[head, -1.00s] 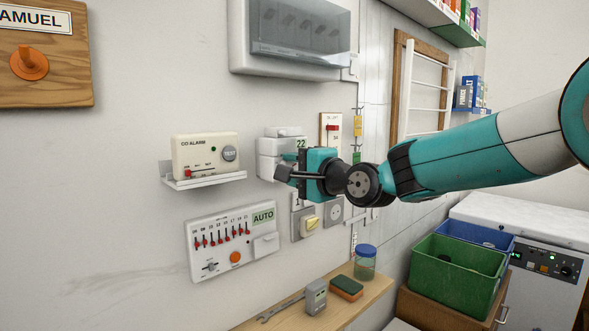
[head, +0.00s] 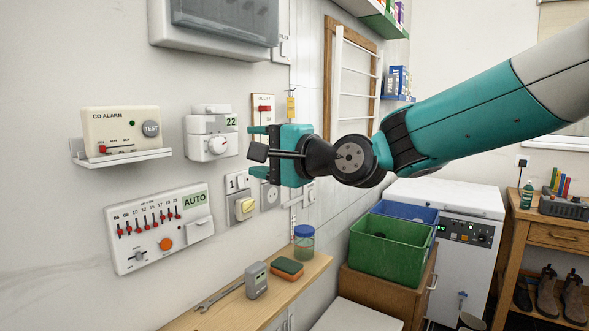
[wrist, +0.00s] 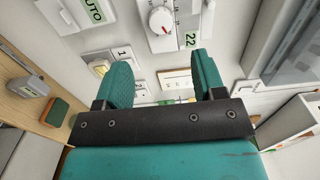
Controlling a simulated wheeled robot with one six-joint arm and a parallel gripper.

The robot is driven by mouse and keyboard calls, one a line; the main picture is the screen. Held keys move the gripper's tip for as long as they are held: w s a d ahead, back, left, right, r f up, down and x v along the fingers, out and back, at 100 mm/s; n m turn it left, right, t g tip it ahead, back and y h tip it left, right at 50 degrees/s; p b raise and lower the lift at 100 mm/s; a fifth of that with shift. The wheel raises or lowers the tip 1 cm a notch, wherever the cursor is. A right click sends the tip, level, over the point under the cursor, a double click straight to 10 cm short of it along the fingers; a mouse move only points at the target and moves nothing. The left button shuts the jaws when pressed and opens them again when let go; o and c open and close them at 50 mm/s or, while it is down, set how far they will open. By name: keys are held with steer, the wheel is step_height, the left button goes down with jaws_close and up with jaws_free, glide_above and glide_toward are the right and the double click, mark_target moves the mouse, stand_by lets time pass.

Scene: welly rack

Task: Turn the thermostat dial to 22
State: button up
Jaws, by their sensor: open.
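The thermostat is a white box (head: 196,126) on the wall with a round white dial (head: 217,145). A green label reading 22 (head: 231,121) sits at its upper right. In the wrist view the dial (wrist: 161,20) shows a red mark, with the 22 label (wrist: 190,40) beside it. I cannot read the exact setting. My gripper (head: 256,153) is open and empty, to the right of the thermostat and apart from it. In the wrist view its two fingers (wrist: 163,80) point toward the wall, with the dial beyond them.
A CO alarm (head: 120,128) on a small shelf is left of the thermostat. A slider panel marked AUTO (head: 160,228) and switches (head: 242,207) are below. A bench (head: 290,295) holds a jar (head: 304,244), a sponge and a grey meter. A breaker box (head: 215,25) hangs above.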

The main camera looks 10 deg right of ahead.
steer(key=b+v, duration=0.1)
steer(key=v, duration=0.6)
steer(key=shift+s+d+b, duration=0.25)
steer(key=shift+b, duration=0.15)
steer(key=s+d+f+n+g+h, duration=0.4)
steer(key=s+f+n, duration=0.3)
steer(key=s+f, duration=0.3)
steer(key=s+d+f+n+g+h, duration=0.5)
steer(key=s+f, duration=0.6)
steer(key=s, duration=0.5)
steer(key=n+g, duration=0.2)
steer(key=n, duration=0.1)
steer(key=shift+d+g+h, duration=0.2)
steer(key=shift+g+h, duration=0.1)
steer(key=shift+c, duration=0.2)
